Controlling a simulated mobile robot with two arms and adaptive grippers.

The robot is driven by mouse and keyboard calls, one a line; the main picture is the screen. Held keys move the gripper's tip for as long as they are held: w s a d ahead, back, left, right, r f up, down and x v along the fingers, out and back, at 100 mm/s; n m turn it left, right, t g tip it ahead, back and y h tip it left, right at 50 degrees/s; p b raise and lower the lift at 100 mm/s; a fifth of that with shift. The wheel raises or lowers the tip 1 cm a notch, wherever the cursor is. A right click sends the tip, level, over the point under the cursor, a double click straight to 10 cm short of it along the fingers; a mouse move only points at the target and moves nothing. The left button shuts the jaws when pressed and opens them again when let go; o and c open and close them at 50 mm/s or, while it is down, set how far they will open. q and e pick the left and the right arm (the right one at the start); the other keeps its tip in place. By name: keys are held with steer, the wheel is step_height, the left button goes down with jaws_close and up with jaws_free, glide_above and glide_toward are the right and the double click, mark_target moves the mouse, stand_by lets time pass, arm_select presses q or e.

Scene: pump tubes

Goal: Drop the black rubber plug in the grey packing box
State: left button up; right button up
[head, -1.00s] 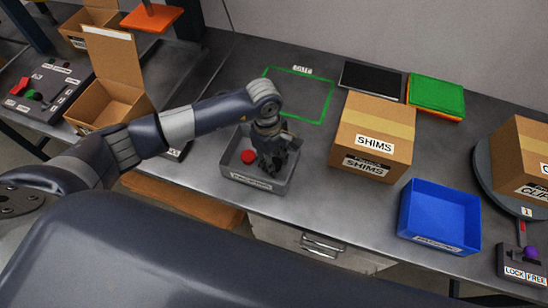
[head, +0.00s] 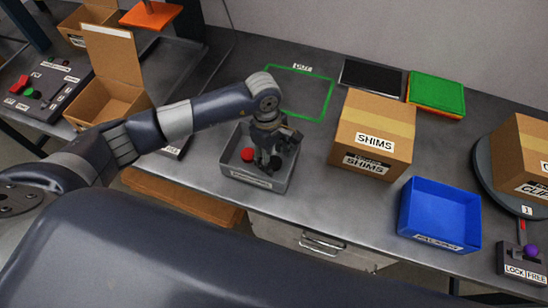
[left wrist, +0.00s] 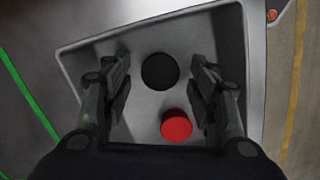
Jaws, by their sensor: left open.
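The black rubber plug (left wrist: 160,71) is a dark round disc in the grey packing box (left wrist: 252,75). It appears to lie on the box floor, beyond a red plug (left wrist: 176,125) in the left wrist view. My left gripper (left wrist: 163,82) is open above the box, its fingers on either side of the black plug with gaps between. In the head view the left gripper (head: 268,160) is over the grey box (head: 232,166) and partly hides the black plug. The red plug (head: 248,155) shows left of the fingers. My right gripper is not in view.
A SHIMS carton (head: 372,133) stands right of the grey box, with a blue bin (head: 440,216) farther right. An open cardboard box (head: 108,100) stands at the left. The green-outlined area (head: 305,90) behind the grey box is empty.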

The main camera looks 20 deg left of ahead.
arm_select(q)
step_height(320, 180, up, 11)
steer(key=a+b, duration=0.1)
steer(key=b, duration=0.1)
steer(key=shift+w+a+b, duration=0.15)
steer(key=shift+w+b, duration=0.05)
steer(key=shift+b, duration=0.2)
steer(key=shift+f, duration=0.15)
